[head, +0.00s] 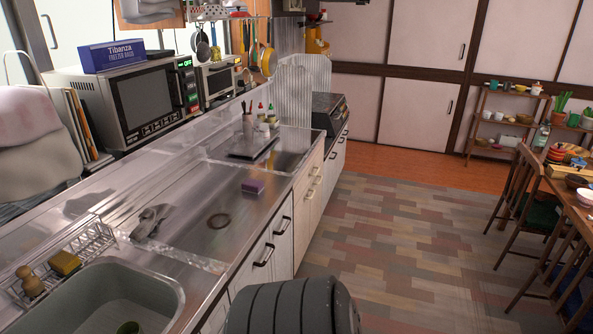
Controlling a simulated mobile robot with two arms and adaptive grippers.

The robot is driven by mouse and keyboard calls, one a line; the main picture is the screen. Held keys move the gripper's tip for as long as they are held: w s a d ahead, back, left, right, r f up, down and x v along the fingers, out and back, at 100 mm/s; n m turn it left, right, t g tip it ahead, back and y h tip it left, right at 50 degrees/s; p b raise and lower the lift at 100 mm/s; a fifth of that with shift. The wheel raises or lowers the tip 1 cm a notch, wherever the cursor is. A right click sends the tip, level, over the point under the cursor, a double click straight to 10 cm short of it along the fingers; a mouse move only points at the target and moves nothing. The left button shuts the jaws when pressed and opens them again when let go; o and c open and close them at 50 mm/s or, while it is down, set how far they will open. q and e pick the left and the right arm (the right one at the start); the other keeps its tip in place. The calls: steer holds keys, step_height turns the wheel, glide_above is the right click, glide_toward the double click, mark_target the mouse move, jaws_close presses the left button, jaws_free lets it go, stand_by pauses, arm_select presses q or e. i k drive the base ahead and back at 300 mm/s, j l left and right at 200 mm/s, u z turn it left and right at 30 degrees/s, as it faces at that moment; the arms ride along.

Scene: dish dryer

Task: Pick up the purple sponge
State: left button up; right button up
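A wire rack (92,241) with a yellow sponge (66,263) and a grey-green basin (60,309) are at lower left. A grey object (150,221) lies left of the drain. A dark tray (253,148) is behind the sponge. The floor (400,240) at right is clear.

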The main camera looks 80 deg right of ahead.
mark_target(253, 187)
steer(key=z, duration=1.95)
steer(key=i+l+u, duration=0.1)
steer(key=u, duration=0.45)
steer(key=i+l+u, duration=0.2)
steer(key=l+u, duration=0.2)
steer(key=l, duration=0.55)
steer(key=l+u, duration=0.4)
steer(key=l, duration=0.55)
